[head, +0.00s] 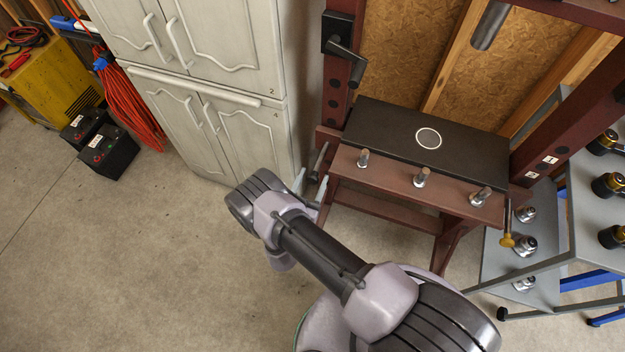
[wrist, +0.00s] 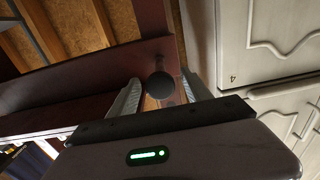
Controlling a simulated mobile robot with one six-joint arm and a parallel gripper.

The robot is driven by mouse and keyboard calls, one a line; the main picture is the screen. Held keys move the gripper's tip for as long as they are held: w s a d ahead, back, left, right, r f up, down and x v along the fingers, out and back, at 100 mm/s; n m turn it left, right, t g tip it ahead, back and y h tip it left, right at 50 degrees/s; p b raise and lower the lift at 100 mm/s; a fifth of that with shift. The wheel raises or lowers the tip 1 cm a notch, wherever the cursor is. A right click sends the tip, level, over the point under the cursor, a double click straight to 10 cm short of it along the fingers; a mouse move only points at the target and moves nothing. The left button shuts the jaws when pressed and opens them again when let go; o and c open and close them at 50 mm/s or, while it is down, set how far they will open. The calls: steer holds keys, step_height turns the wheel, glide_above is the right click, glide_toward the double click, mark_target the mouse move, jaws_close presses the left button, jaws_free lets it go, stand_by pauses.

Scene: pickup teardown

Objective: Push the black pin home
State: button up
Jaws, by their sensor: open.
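The black pin (head: 319,160) sticks out of the dark red press frame (head: 350,160) at the foot of its left post. In the wrist view the pin's round dark end (wrist: 160,85) faces the camera between the two fingers. My gripper (head: 311,184) is open, with its pale fingers pointing at the frame just below the pin. In the wrist view my gripper (wrist: 163,95) has one finger on each side of the pin's end, with a gap visible on both sides. I cannot tell how deep the pin sits in its hole.
A grey cabinet (head: 200,90) stands close on the left of the press. A black plate (head: 400,130) with a white ring lies on the press bed, behind several metal studs. A yellow-ended pin (head: 507,241) hangs at the right.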

jaws_close()
stand_by(1.4)
